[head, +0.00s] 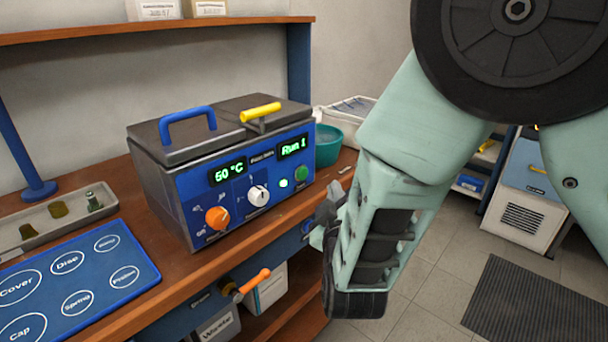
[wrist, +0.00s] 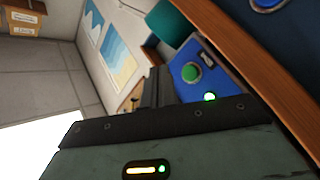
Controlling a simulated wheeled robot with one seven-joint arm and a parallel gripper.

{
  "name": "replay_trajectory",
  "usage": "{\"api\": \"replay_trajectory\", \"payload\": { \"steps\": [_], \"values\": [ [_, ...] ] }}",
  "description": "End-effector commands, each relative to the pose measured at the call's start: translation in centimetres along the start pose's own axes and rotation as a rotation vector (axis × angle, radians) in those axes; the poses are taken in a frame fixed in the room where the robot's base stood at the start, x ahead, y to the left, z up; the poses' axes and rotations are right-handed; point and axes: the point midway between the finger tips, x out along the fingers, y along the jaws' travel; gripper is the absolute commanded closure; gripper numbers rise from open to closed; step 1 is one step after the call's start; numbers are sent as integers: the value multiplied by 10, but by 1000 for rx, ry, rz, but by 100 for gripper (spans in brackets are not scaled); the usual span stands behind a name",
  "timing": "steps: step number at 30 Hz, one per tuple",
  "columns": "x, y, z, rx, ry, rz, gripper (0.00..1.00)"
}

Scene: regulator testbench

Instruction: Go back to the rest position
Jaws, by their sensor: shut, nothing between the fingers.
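My gripper (head: 322,222) is at the right front of the bench in the head view, partly hidden by my own forearm. In the wrist view its dark fingers (wrist: 160,87) are together with nothing between them. The blue-fronted heated bath (head: 240,185) stands on the bench left of my gripper. A small lamp (head: 283,184) is lit beside the button.
A teal bowl (head: 328,148) stands behind the bath's right end. A blue labelled mat (head: 82,278) and a grey parts tray (head: 60,222) lie at left. An orange-handled valve (head: 254,282) sticks out below the bench edge. Floor at right is open, with a dark mat (head: 535,305).

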Motion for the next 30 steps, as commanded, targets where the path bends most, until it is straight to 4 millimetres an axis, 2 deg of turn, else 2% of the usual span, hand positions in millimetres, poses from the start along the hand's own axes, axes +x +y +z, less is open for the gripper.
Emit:
{"api": "replay_trajectory", "payload": {
  "steps": [11,17,20,23,26,30],
  "values": [
    [1,1,-2,33,-20,-39,100],
    [-9,2,-13,242,-156,-310,100],
    [-30,2,-22,355,-255,-493,100],
    [-59,6,-32,436,-362,-664,100],
    [-96,17,-38,482,-480,-818,100],
    [-154,43,-38,485,-674,-991,100]
  ]
}}
